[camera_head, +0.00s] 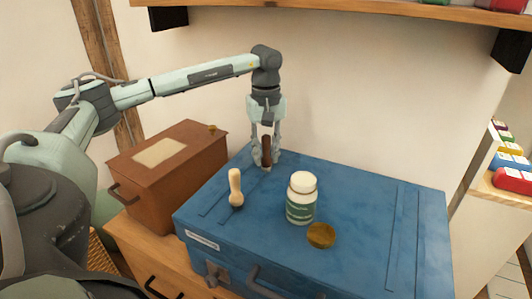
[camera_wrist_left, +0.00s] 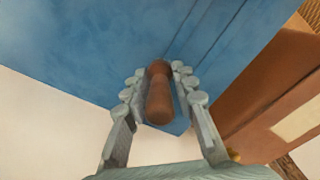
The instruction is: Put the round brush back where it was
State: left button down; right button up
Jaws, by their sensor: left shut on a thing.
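My left gripper (camera_head: 265,160) points down at the back left of the blue case (camera_head: 365,220). It is shut on an upright brown wooden handle, which I take to be the round brush (camera_head: 266,149). The brush also shows between the fingers in the left wrist view (camera_wrist_left: 160,98), seen along its handle. Its lower end is at or just above the case top; I cannot tell whether it touches. Its bristles are not clearly visible. My right gripper is out of view.
On the blue case stand a pale wooden pestle-like piece (camera_head: 236,188), a white-capped green-and-white bottle (camera_head: 301,198) and a round brass-coloured disc (camera_head: 321,236). A brown box (camera_head: 170,175) stands left of the case. The case's right side is clear. A shelf (camera_head: 330,14) hangs above.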

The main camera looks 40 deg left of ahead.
pick_arm(q)
jog(key=shift+f, duration=0.2)
jog(key=c, duration=1.2)
grip_release()
notch_tip(320, 180, up, 12)
jog(key=shift+r, duration=0.15)
